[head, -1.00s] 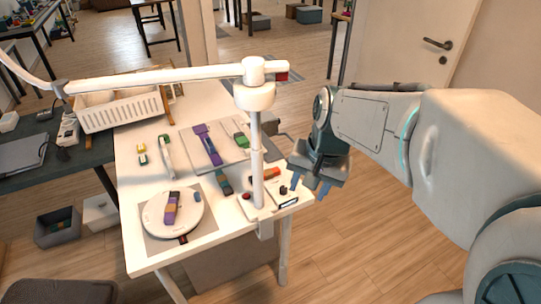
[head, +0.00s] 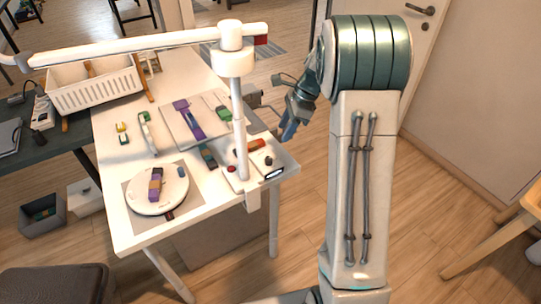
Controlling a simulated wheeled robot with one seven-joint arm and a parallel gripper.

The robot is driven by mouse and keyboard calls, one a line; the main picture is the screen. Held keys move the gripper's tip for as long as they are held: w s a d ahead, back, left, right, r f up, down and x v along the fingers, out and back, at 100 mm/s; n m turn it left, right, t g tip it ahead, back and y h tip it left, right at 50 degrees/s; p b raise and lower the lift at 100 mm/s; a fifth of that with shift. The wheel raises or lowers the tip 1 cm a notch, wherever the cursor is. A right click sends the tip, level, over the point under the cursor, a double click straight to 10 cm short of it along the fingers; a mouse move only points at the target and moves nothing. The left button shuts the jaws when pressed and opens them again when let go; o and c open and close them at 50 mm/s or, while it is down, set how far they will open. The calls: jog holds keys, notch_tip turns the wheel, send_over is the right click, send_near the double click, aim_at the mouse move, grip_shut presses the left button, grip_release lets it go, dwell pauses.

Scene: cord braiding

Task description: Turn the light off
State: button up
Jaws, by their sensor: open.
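The light is a white desk lamp (head: 239,120) with an upright post near the table's right corner and a long arm (head: 130,47) reaching left. Its lamp head is out of view at the left edge. A small control panel (head: 248,178) sits at the post's foot, with a red button (head: 231,169) on its left and a black knob (head: 268,160) on its right. My gripper (head: 288,132) is beyond the table's right edge, behind and to the right of the panel. Its fingers point down, open and apart from the panel.
The white table (head: 120,225) holds a round white disc (head: 140,203), a board with purple and green cords (head: 172,125), and a white basket (head: 95,93). A wooden stool or chair (head: 500,225) stands at the right. Open floor lies right of the table.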

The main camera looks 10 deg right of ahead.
aim_at(268, 159)
jog(key=x, duration=1.2)
jog(key=shift+f, duration=0.1)
grip_shut()
